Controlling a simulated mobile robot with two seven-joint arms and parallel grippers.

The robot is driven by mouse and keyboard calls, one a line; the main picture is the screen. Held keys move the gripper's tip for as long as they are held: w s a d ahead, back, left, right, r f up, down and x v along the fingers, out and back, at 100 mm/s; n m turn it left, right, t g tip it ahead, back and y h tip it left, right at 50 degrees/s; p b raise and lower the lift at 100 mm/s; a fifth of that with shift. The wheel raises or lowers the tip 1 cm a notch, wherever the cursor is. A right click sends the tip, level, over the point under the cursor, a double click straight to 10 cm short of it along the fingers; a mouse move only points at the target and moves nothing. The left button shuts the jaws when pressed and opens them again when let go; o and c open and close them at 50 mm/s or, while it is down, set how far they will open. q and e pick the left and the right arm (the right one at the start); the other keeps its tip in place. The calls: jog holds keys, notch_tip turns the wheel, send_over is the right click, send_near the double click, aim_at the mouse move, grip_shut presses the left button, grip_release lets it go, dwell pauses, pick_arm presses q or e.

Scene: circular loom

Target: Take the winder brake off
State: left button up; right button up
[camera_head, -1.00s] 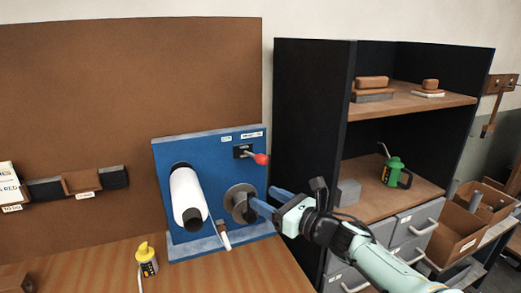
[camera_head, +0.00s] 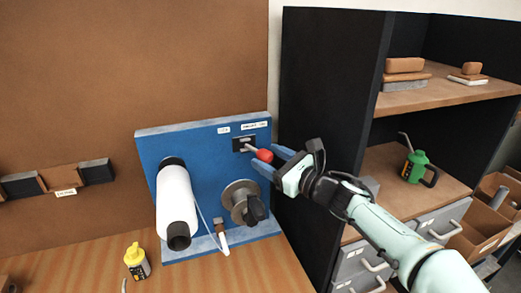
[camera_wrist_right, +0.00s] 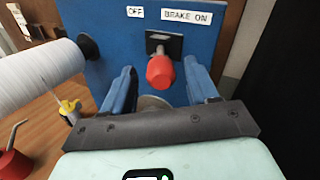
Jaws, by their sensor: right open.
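The winder brake lever has a red knob (camera_head: 264,155) and sits in a dark slot plate (camera_head: 244,145) on the blue panel (camera_head: 205,150). The knob leans to the right in the head view. In the right wrist view the red knob (camera_wrist_right: 160,72) is below the "BRAKE ON" label (camera_wrist_right: 186,17), with the "OFF" label (camera_wrist_right: 135,11) to its left. My right gripper (camera_head: 268,160) is open, its blue fingers reaching the knob from the right. In the right wrist view the knob shows between the spread fingers, with gaps on both sides. My left gripper is out of view.
A white roll (camera_head: 177,205) juts from the panel at left. A round metal hub with a dark knob (camera_head: 245,203) is below the lever. A yellow bottle (camera_head: 137,262) stands on the wooden bench. A black shelf unit (camera_head: 325,85) rises close on the right.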

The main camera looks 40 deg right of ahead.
aim_at(260, 151)
jog(key=shift+w+a+p, duration=0.2)
jog(key=shift+w+p, duration=0.15)
jog(key=shift+w, duration=1.6)
